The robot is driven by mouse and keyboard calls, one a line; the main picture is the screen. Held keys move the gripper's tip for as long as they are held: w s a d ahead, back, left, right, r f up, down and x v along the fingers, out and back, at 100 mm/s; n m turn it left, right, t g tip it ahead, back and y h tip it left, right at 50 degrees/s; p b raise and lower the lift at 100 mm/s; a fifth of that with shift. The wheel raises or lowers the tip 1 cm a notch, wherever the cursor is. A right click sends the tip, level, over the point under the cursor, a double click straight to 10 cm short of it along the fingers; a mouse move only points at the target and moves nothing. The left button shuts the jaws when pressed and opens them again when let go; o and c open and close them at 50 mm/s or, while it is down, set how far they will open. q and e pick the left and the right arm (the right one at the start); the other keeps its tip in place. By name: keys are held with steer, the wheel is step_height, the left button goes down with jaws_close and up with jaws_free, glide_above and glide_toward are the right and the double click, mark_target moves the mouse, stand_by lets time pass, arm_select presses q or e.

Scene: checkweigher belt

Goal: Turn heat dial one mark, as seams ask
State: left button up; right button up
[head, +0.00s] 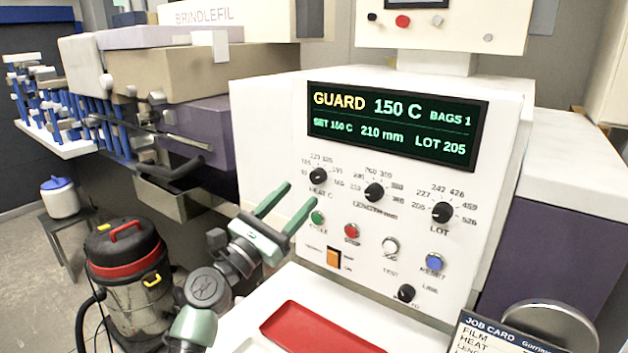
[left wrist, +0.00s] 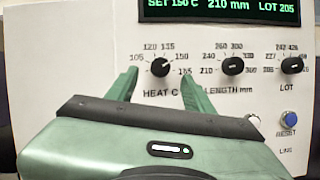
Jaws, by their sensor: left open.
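The heat dial (head: 318,175) is a black knob marked HEAT C on the white panel, with numbers around it; it also shows in the left wrist view (left wrist: 160,67). Its pointer is too small to read surely. The display (head: 396,124) reads GUARD 150 C, SET 150 C, 210 mm, LOT 205, BAGS 1. My left gripper (head: 299,193) has green fingers, open and empty, below and left of the dial in the head view. In the left wrist view its fingertips (left wrist: 158,78) lie either side of the dial's lower part; contact cannot be told. My right gripper is out of view.
The length dial (head: 375,192) and lot dial (head: 442,212) sit right of the heat dial. Several buttons and an orange switch (head: 333,257) lie below. A red tray (head: 318,330) and a job card (head: 495,338) are in front. A vacuum (head: 128,270) stands left.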

mark_target(314, 180)
arm_select(q)
steer(key=x, duration=0.3)
steer(key=shift+s+r, duration=0.1)
steer(key=shift+r, duration=0.05)
steer(key=shift+w+d+r, duration=0.1)
steer(key=shift+w+d, duration=0.6)
steer(key=shift+w, duration=0.1)
steer(key=shift+w+d+r, duration=0.1)
steer(key=shift+w, duration=0.05)
steer(key=c, duration=1)
jaws_close()
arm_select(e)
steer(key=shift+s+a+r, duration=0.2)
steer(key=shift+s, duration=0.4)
